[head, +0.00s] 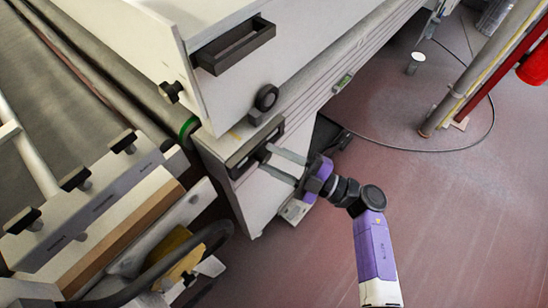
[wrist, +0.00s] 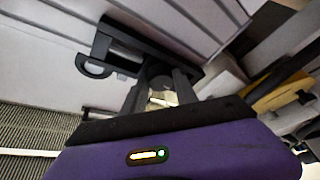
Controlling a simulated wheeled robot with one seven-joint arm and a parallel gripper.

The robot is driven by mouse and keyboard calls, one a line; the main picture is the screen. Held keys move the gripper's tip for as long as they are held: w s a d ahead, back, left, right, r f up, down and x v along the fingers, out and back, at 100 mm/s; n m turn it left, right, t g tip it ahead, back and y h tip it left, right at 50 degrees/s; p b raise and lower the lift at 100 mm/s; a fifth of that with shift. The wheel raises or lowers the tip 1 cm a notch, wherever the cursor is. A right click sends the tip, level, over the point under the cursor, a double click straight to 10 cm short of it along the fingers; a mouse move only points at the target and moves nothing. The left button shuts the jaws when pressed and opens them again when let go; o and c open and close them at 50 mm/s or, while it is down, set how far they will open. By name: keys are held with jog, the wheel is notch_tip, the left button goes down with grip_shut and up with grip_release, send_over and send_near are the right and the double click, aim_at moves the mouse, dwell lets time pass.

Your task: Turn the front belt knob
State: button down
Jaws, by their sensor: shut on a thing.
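The front belt knob (wrist: 160,76) is a dark round knob on the pale machine front, seen between my fingertips in the wrist view. In the head view my fingers mostly hide it, beside a black recessed handle (head: 242,158). My gripper (head: 266,160) reaches in from the right with its two grey fingers at the panel. In the wrist view my gripper (wrist: 160,85) is shut on the knob, one finger on each side. Which way the knob is turned cannot be told.
Another black knob (head: 266,98) sits on the panel above my gripper, and a smaller one (head: 171,91) is at the left. A black handle (head: 235,46) is higher up. A conveyor belt (head: 50,95) runs at left.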

jog(key=c, duration=0.9)
grip_release()
jog(key=shift+c, duration=0.2)
jog(key=b+v, duration=0.1)
jog(key=v, duration=0.7)
jog(key=shift+a, duration=0.1)
